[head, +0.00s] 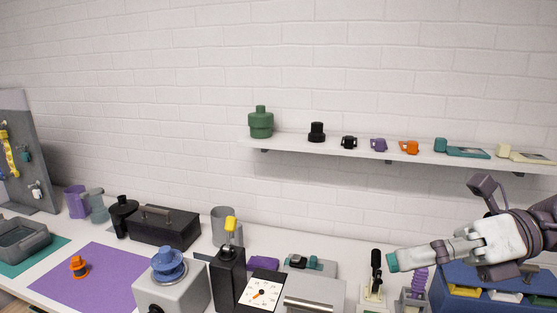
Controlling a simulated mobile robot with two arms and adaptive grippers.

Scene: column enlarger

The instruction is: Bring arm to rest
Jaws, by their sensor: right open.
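My right gripper (394,262) comes in from the right edge, with pale fingers and teal tips pointing left. It hangs in the air over the right part of the white worktop (350,258), below the wall shelf. It is open, with nothing seen between its fingers, which overlap from this side. My left gripper is out of view.
Near the right gripper are a black-handled lever device (376,272), a purple ribbed post (419,282) and a blue bin (450,285). The shelf (300,144) holds a green container (261,123) and several small parts. A purple mat (110,275) lies left, mostly bare.

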